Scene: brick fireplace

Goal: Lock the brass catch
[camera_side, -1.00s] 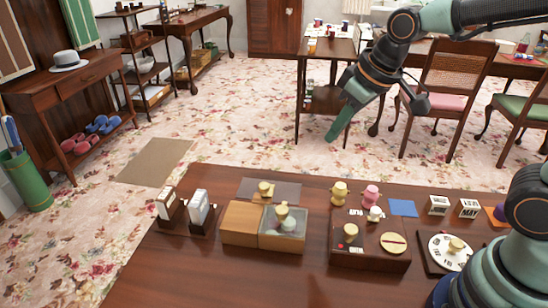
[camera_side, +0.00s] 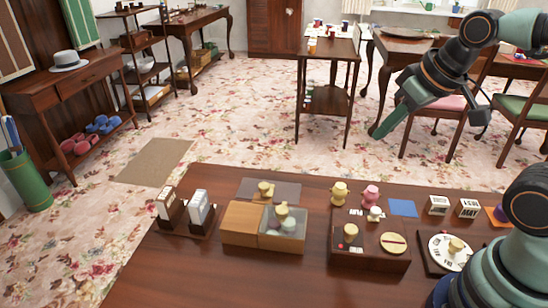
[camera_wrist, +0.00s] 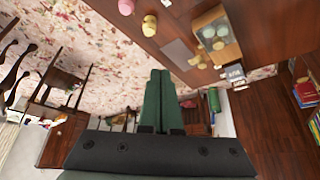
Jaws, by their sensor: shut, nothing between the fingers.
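A dark wooden block (camera_side: 345,258) stands on the table. On its top are a round yellow disc with a red bar (camera_side: 393,242), a cream knob (camera_side: 351,231) and a small red dot. I cannot tell for sure which part is the brass catch. My gripper (camera_side: 377,134) is in the air beyond the table's far edge, well away from the block. In the wrist view my gripper (camera_wrist: 160,74) has its two green fingers together and empty. The block is not clearly seen in that view.
A wooden box with a clear compartment (camera_side: 283,243) stands left of the block, with a grey plate (camera_side: 287,190) behind it. Yellow (camera_side: 339,194) and pink (camera_side: 370,196) figures stand behind the block. A dial (camera_side: 440,248) is at right. The table's front left is bare.

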